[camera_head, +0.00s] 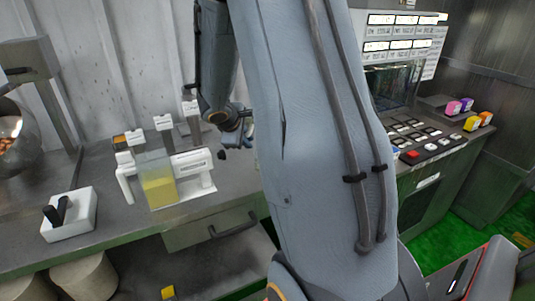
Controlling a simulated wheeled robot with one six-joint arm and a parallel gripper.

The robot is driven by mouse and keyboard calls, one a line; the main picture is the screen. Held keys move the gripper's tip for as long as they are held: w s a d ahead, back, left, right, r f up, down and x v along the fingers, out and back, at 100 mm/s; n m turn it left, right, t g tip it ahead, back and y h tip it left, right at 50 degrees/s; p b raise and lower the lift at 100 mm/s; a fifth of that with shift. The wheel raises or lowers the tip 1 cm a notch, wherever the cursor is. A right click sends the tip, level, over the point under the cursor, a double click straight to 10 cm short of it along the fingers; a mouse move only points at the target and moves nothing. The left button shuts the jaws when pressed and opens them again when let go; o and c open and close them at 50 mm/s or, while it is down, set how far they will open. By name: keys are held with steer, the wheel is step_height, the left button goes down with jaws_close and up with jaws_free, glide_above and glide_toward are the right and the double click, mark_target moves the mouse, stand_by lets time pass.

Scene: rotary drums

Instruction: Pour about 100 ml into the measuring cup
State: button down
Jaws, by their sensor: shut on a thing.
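A clear, box-shaped container (158,184) with yellow liquid in its lower part stands upright on the grey bench, left of centre. It looks like the measuring cup, but I see no readable scale on it. My gripper (240,136) is at the end of my arm, above the bench to the right of the container and apart from it. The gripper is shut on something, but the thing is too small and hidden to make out.
A white rack (195,172) with labelled upright posts stands close behind and beside the container. A white block with black handles (68,213) is at the bench's left front. A metal drum (14,140) is at far left. A control panel (420,140) stands right.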

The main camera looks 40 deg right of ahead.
steer(key=s+g+p, duration=0.1)
steer(key=p, duration=0.2)
steer(key=d+r+n+g+h+p, duration=0.1)
steer(key=p, duration=0.2)
steer(key=shift+s+g, duration=0.35)
steer(key=shift+g, duration=0.05)
steer(key=shift+s+p, duration=0.1)
steer(key=shift+p, duration=0.3)
steer(key=n+g+h+b, duration=0.1)
steer(key=g, duration=0.1)
steer(key=n+g+h+b, duration=0.1)
steer(key=g, duration=0.1)
steer(key=w+n+g+h+b, duration=0.1)
steer(key=g, duration=0.2)
steer(key=shift+w+a+r+n+h, duration=0.1)
steer(key=shift+a+r+n+h, duration=0.1)
steer(key=shift+a+n+h, duration=0.15)
